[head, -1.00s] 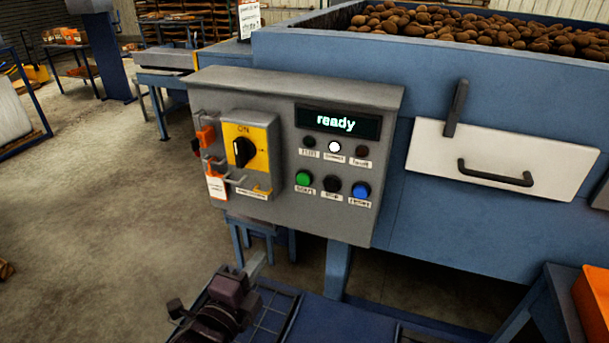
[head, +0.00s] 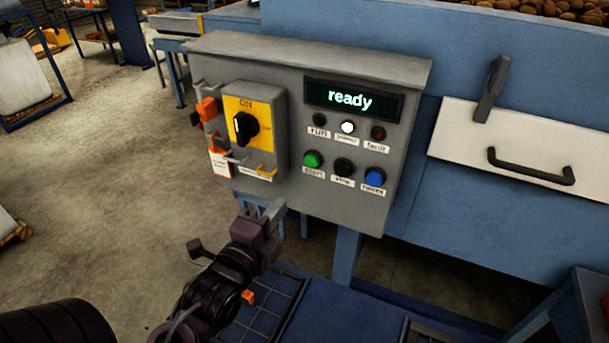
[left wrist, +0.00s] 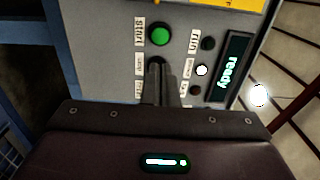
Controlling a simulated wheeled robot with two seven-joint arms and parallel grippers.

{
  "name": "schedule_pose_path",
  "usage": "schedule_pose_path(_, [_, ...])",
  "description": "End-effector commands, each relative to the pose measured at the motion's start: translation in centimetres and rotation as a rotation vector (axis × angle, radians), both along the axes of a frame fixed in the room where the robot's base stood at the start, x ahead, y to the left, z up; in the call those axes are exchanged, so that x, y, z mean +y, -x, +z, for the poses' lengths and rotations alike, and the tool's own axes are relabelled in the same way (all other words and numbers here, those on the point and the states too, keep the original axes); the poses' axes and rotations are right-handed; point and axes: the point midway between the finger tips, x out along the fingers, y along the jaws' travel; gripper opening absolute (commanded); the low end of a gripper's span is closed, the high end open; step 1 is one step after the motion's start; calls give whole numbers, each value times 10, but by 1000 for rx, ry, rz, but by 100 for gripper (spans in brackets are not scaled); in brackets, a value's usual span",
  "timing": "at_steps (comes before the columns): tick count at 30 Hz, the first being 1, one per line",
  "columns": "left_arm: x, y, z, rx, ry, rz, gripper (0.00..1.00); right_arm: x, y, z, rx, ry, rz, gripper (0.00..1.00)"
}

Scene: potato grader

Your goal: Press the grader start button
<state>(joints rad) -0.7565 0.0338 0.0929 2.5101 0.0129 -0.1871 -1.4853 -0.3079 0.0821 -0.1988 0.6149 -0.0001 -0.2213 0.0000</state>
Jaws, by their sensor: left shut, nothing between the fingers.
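The grey control box (head: 235,60) fills the middle of the head view. Its green start button (head: 312,160) is at the left of a row with a black stop button (head: 343,166) and a blue button (head: 375,177). The display (head: 352,99) reads "ready" and the white lamp below it is lit. My left gripper (head: 272,209) is shut and empty, below and left of the start button, apart from it in the head view. My right gripper is not seen.
A yellow rotary switch (head: 262,107) marked ON is on the box's left, with an orange clip (head: 207,111) and tag beside it. A white panel with a black handle (head: 531,168) is at right. A potato bin is at the top right.

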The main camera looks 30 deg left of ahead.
Motion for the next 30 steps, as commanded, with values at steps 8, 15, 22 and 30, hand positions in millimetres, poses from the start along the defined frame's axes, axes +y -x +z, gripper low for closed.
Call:
schedule_pose_path(8, [2, -34, -5, -8, 1, 0, 0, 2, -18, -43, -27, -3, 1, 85])
schedule_pose_path(15, [4, -76, 5, -2, 2, 0, 0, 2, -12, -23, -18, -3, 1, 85])
schedule_pose_path(22, [6, -110, 4, 0, 1, 1, 0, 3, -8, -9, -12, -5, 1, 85])
schedule_pose_path(30, [7, -123, 0, 0, 1, 0, 0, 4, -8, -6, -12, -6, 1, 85])
